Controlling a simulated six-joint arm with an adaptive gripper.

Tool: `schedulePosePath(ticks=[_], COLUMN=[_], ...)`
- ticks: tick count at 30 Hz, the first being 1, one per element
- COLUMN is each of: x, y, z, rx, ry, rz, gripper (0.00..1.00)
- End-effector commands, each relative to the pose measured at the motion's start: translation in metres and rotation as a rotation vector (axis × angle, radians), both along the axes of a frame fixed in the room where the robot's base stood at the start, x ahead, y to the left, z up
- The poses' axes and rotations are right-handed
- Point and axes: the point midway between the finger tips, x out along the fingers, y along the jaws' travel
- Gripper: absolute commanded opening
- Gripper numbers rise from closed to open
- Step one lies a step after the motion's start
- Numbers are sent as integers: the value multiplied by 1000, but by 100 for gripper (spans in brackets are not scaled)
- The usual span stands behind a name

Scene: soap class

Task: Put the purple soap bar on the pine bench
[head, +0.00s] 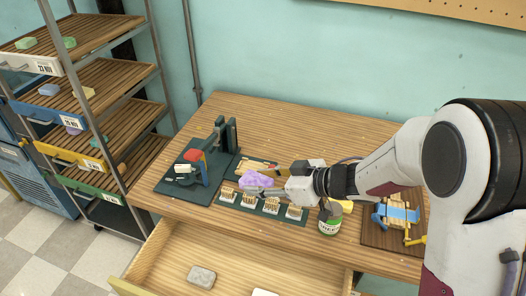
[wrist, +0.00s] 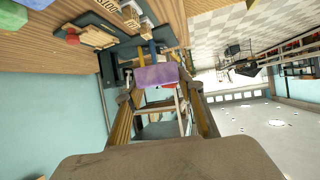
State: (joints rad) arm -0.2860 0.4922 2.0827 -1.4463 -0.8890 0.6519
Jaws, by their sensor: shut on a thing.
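The purple soap bar (head: 255,179) is held at the tip of my gripper (head: 270,184), over the middle of the pine bench (head: 300,120). In the wrist view the purple soap bar (wrist: 155,76) lies across between the two fingers of my gripper (wrist: 158,88), which are shut on it. The bench top is light striped wood. From the head view I cannot tell how high the bar is above the bench.
Stamps on a dark strip (head: 262,208), a green-labelled can (head: 330,217) and a dark stand (head: 195,172) are on the bench. A blue tool on a board (head: 395,213) is at right. The front drawer (head: 225,268) is open, with a grey bar (head: 202,276) inside. A shelf rack (head: 110,85) with soaps stands left. Bare bench lies behind.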

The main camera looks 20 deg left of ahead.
Motion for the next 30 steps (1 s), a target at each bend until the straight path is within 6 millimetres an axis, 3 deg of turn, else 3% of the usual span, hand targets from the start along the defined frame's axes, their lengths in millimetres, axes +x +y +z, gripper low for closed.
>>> schedulePosePath(ticks=[3,15,30], x=[37,149,269], y=[-9,-50,-122], z=[-1,-2,2], rx=[1,0,0], ry=[-2,-2,-2], rz=[-55,-239,-468], gripper=[14,14,14])
